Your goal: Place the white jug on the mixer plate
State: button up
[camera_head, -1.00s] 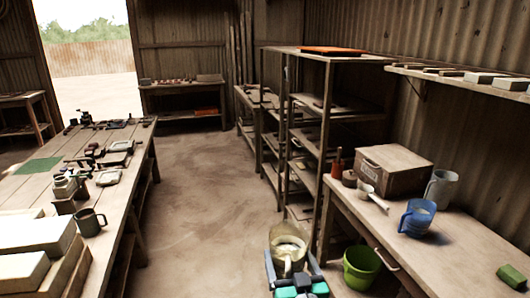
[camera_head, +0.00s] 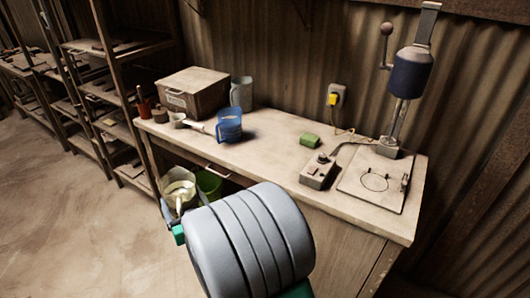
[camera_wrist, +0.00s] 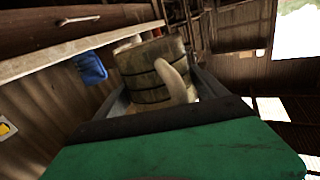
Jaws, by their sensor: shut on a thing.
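A dingy white jug (camera_head: 179,190) is held in my gripper (camera_head: 183,207), low in front of the bench at left of centre in the head view. The wrist view shows the jug (camera_wrist: 147,78) between the fingers, with its curved handle toward the camera. My gripper (camera_wrist: 163,92) is shut on it. The mixer plate (camera_head: 352,184) is a flat pale square with a circle marked on it, at the right end of the bench. The mixer (camera_head: 410,72), with a dark blue body, stands on a post behind the plate. My arm hides part of the bench front.
On the bench (camera_head: 265,142) stand a blue jug (camera_head: 229,127), a grey jug (camera_head: 241,92), a box (camera_head: 192,90), a green block (camera_head: 310,140) and a control box (camera_head: 318,171). A green bucket (camera_head: 208,183) is below. The plate's top looks clear.

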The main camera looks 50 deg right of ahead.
jog(key=s+d+r+m+g+h+b, duration=0.1)
jog(key=d+r+m+g+h, duration=0.15)
jog(key=d, duration=0.55)
jog(key=d+r+m+g+h, duration=0.1)
jog(key=d+m+h, duration=0.15)
jog(key=d, duration=0.45)
jog(key=s+d+r+m+g+h+b, duration=0.1)
jog(key=d+g+h, duration=0.15)
jog(key=d, duration=0.55)
jog(key=s+d+r+m+g+h, duration=0.3)
jog(key=s+d+r+m+g, duration=0.1)
jog(key=s+d+r+g, duration=0.1)
notch_tip(320, 180, up, 2)
jog(key=shift+s+d+r, duration=0.1)
jog(key=shift+s+d, duration=0.5)
jog(key=shift+d, duration=0.15)
